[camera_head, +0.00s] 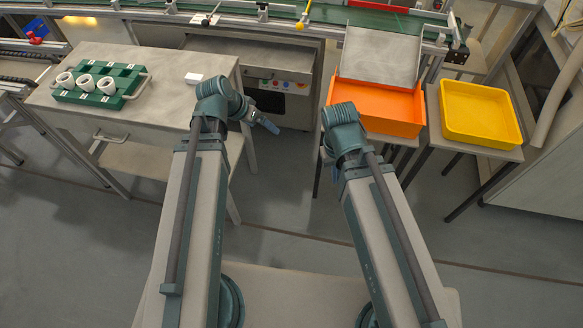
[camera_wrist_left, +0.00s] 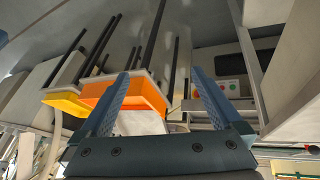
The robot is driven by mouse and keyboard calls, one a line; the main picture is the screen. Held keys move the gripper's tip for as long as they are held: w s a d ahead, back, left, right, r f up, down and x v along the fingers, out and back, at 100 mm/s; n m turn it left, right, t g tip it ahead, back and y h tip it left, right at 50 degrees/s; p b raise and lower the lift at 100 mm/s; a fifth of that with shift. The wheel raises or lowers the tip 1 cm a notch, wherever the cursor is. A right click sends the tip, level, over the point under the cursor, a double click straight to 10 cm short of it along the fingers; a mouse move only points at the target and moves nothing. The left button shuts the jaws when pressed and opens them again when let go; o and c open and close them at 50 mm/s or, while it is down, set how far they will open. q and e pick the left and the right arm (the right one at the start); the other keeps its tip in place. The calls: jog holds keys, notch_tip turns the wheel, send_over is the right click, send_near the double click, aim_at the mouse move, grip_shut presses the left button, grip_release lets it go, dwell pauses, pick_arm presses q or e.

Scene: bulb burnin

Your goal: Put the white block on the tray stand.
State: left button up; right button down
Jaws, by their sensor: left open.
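A small flat white block (camera_head: 194,78) lies on the grey table at the left, near its right edge. My left gripper (camera_head: 268,125) hangs in the air to the right of that table, apart from the block. In the left wrist view its two fingers (camera_wrist_left: 160,76) are spread with nothing held. My right gripper is mostly hidden behind its own wrist; a bit of it (camera_head: 327,155) shows near the orange bin's stand. Two stands are at the right: one bears an orange bin (camera_head: 375,108), the other (camera_head: 433,113) a yellow tray (camera_head: 480,112). I cannot tell which is the tray stand.
A green rack (camera_head: 98,98) with several white ring-like parts stands on the left table (camera_head: 150,112). A grey panel (camera_head: 380,57) leans up behind the orange bin. A green conveyor (camera_head: 370,20) runs along the back. Open floor lies between the table and the stands.

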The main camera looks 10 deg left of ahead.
pick_arm(q)
jog(key=s+d+f+g+y, duration=0.2)
jog(key=s+d+g+y, duration=0.2)
jog(key=s+d, duration=0.7)
jog(key=shift+s+f+g+y, duration=0.3)
jog(key=shift+s+y, duration=0.4)
jog(key=shift+s, duration=0.15)
jog(key=shift+d, duration=0.1)
notch_tip(320, 180, up, 12)
jog(key=p, duration=1.2)
jog(key=shift+r, duration=0.1)
jog(key=shift+c, duration=0.3)
